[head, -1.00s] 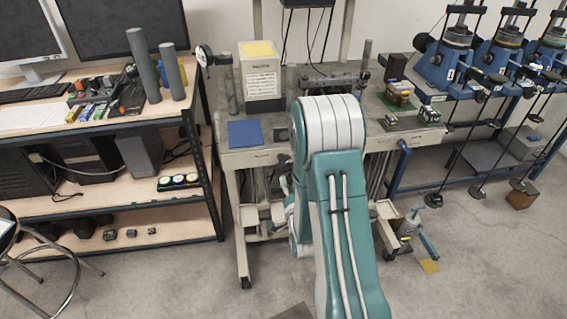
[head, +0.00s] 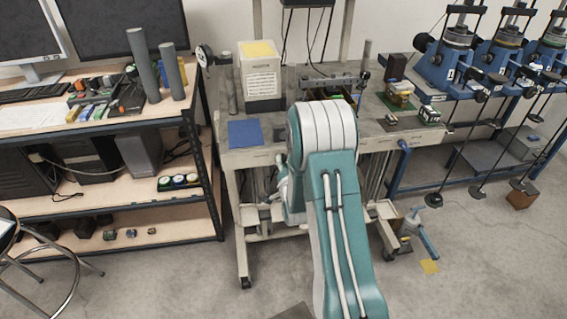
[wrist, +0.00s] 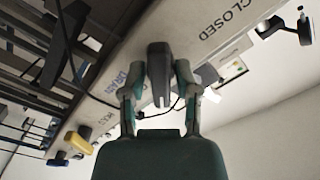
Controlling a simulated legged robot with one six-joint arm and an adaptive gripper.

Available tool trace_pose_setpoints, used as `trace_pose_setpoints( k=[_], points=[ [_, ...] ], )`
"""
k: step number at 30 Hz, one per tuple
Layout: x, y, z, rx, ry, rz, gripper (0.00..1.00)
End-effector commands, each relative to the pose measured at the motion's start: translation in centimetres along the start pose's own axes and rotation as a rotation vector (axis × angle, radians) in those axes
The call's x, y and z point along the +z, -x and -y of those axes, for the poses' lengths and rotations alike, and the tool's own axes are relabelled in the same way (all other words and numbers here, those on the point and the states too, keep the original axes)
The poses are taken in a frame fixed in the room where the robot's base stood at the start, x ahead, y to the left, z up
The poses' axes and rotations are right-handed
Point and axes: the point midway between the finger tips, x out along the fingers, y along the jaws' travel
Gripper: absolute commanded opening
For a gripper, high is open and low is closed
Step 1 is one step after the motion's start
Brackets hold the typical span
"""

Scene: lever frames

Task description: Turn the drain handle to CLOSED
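In the wrist view a dark grey handle (wrist: 160,78) stands out from a pale panel (wrist: 112,62). A label that seems to read DRAIN is on the panel just left of it, partly covered. The word CLOSED (wrist: 228,18) is printed to the upper right of the handle. My gripper (wrist: 160,72) has one finger on each side of the handle, with some gap visible at each side; I cannot tell whether either finger touches it. The handle's lower end is near my palm.
A yellow handle (wrist: 78,143) by a HOLD label sits lower left in the wrist view. The head view shows the cart (head: 262,158), a shelf bench (head: 95,133) at left, and blue machines (head: 450,60) at right.

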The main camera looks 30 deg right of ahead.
Motion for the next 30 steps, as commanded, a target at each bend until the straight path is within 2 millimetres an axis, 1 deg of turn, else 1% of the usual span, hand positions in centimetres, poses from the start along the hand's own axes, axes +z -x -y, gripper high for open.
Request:
trace_pose_setpoints(
  k=[10,16,23,30],
  points=[
    [-0.01,0.0,-0.08,0.003,0.01,0.0,0.0],
    [0.0,0.0,-0.09,0.003,0.071,0.0,0.0],
    [0.03,-0.02,-0.08,0.004,0.231,0.001,0.0],
    [0.06,-0.01,-0.03,0.004,0.456,0.001,0.0]
  ],
)
